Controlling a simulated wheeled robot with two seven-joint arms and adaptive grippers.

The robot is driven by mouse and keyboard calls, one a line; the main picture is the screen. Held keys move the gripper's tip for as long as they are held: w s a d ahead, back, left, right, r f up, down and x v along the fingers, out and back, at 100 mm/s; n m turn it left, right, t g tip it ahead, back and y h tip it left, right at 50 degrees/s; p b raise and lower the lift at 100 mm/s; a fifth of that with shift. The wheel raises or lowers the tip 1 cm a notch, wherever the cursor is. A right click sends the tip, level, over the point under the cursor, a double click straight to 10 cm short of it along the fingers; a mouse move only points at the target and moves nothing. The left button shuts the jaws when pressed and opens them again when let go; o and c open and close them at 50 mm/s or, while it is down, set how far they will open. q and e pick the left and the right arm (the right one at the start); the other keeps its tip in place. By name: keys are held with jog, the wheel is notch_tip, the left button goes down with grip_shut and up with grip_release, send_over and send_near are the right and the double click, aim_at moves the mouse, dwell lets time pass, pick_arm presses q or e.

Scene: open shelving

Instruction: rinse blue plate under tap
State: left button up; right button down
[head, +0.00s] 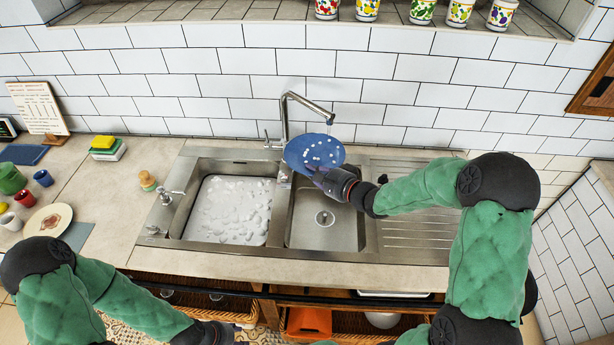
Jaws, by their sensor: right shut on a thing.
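The blue plate (306,149) is tilted over the right sink basin, with white spots on its face. My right gripper (322,175) is shut on the plate's lower right rim. The tap (290,113) stands behind the sink, and its spout (325,115) reaches over the plate. A thin streak that looks like water shows just below the spout. The right basin (317,230) is empty around its drain. My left gripper (222,336) is low at the front edge of the picture, and its fingers are not clear.
The left basin (186,215) holds white foam. A soap dispenser (166,196) and a brush (148,181) stand left of the sink. Sponges (105,147), cups and a cream plate (48,219) lie farther left. The ribbed drainboard (410,228) on the right is clear below my arm.

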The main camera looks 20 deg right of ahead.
aim_at(323, 165)
jog(key=shift+w+d+f+b, duration=0.15)
jog(key=shift+w+d, duration=0.1)
jog(key=shift+d, duration=0.3)
jog(key=shift+w+d+f+b, duration=0.1)
jog(key=shift+w+d+b, duration=0.1)
jog(key=shift+d, duration=0.35)
jog(key=shift+w+d+p, duration=0.25)
jog(key=shift+d+p, duration=0.1)
jog(key=shift+d, duration=0.15)
jog(key=shift+w+d+p, duration=0.2)
jog(key=shift+d+p, duration=0.15)
jog(key=shift+d, duration=0.1)
jog(key=shift+w+d+f+p, duration=0.15)
jog(key=shift+w+d+p, duration=0.1)
jog(key=shift+d, duration=0.25)
jog(key=shift+w+d+f+p, duration=0.15)
jog(key=shift+d+p, duration=0.1)
jog(key=shift+d, duration=0.2)
jog(key=shift+s, duration=0.1)
jog(key=shift+s+d+p, duration=0.25)
jog(key=shift+s+p, duration=0.25)
jog(key=shift+p, duration=0.1)
jog(key=s+a+p, duration=0.1)
jog(key=s+a, duration=0.2)
jog(key=a, duration=0.4)
jog(key=shift+a, duration=0.2)
